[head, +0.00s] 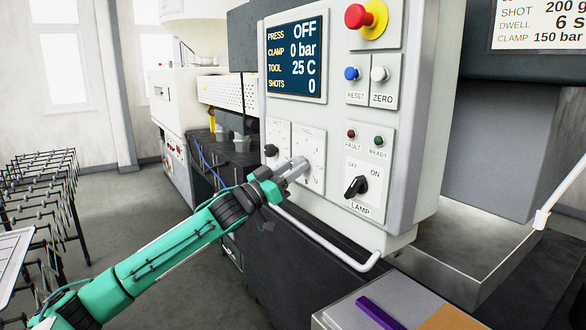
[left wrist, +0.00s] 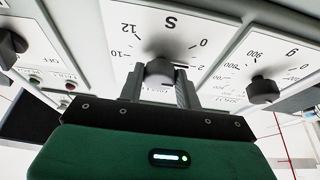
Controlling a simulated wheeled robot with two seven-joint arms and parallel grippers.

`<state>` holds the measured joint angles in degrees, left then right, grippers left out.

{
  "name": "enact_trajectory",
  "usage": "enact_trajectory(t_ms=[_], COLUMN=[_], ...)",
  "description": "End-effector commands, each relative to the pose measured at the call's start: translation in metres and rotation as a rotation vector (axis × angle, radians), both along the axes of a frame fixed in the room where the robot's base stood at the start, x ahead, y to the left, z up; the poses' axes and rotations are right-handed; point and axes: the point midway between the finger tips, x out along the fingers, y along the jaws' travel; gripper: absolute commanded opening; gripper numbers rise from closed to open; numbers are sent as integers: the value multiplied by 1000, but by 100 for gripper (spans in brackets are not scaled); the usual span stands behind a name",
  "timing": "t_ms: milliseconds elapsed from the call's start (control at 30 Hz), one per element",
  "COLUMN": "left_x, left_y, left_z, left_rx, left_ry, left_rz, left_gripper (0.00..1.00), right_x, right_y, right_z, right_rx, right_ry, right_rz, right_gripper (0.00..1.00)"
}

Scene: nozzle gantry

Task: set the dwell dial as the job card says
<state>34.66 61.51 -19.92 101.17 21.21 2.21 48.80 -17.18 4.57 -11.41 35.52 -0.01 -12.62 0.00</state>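The dwell dial (left wrist: 160,71) is a dark round knob on a white plate marked S, with numbers around it, on the light grey control panel (head: 408,120). My left gripper (head: 300,167) is at its plate in the head view and hides the knob there. In the left wrist view, its two fingers (left wrist: 160,90) stand close on both sides of the knob. I cannot tell whether they press on it. The pointer's exact setting is unclear. The job card (head: 538,24) at top right reads shot 200 g, dwell 6, clamp 150 bar; its right edge is cut off. My right gripper is out of view.
The shot dial (head: 270,150) is left of the dwell plate, and the lamp switch (head: 356,186) right of it. A red emergency button (head: 366,17) sits above. The screen (head: 294,57) shows press off. A white rail (head: 325,240) runs below the panel.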

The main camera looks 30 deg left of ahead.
Motion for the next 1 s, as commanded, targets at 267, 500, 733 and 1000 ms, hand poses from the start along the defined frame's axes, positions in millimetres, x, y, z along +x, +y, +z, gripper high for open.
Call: enact_trajectory(t_ms=[267,500,733,1000], left_x=[0,0,1,2], left_y=[0,1,2,4], left_z=[0,2,4,5], left_rx=[4,65,211,445], left_ry=[-2,-26,-84,-182], left_rz=[0,0,0,1], left_gripper=[11,11,11,11], right_x=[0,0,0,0], right_y=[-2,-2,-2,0], right_z=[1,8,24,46], right_rx=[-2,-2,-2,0], right_ry=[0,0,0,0], right_rz=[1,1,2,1], right_gripper=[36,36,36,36])
